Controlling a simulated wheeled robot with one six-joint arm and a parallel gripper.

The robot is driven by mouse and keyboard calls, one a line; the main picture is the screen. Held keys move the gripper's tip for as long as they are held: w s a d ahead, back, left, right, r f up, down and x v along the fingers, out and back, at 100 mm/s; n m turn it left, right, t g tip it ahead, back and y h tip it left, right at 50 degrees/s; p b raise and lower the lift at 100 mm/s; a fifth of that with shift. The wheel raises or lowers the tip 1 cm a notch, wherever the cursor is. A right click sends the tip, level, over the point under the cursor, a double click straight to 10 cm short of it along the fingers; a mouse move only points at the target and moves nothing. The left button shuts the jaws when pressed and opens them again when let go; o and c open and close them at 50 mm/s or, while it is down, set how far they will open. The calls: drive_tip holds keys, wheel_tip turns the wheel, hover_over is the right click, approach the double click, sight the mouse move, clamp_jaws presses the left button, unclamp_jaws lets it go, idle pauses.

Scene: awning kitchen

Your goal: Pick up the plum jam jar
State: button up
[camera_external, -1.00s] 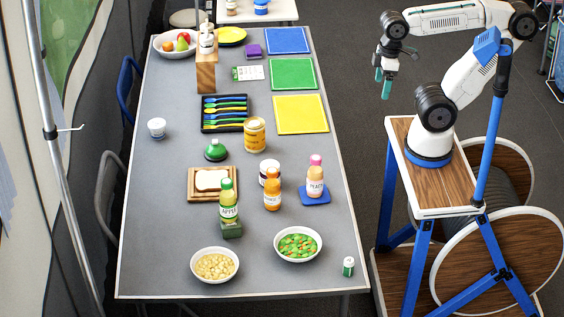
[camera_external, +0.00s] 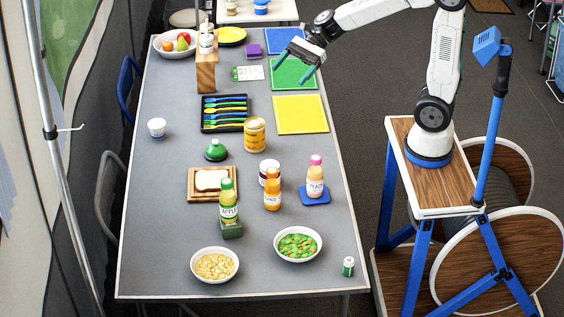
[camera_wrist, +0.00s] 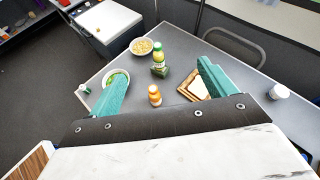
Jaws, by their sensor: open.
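No jar label reads clearly as plum. A jar with a white lid and a dark purple-and-white body (camera_external: 269,166) may be the plum jam jar. It stands upright in the external view, partly hidden behind an orange bottle (camera_external: 272,195). I cannot make this jar out in the wrist view. My gripper (camera_external: 293,68) is open and empty, its teal fingers spread above the green mat at the table's far right. It is well away from the jar. Both fingers also show in the wrist view, with the orange bottle (camera_wrist: 154,97) seen between them.
A peach bottle (camera_external: 315,180) on a blue coaster and a large yellow jar (camera_external: 254,135) stand close to the dark jar. An apple bottle (camera_external: 228,205) on a green block and a bread board (camera_external: 192,194) are to its left. The left table side is mostly clear.

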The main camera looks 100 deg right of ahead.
drive_tip(key=w+d+f+m+t, duration=0.2)
drive_tip(key=w+d+m, duration=0.1)
approach(264, 173)
drive_tip(key=shift+w+f+g+h, duration=0.25)
drive_tip(key=shift+w+g+h, duration=0.05)
drive_tip(key=shift+w+f, duration=0.1)
drive_tip(key=shift+f, duration=0.25)
drive_tip(key=shift+w+a+f, duration=0.2)
drive_tip(key=shift+a, duration=0.05)
drive_tip(key=x, duration=0.7)
drive_tip(key=shift+w+r, duration=0.2)
drive_tip(key=shift+r, duration=0.15)
drive_tip(key=shift+c, duration=0.3)
drive_tip(key=c, duration=1.2)
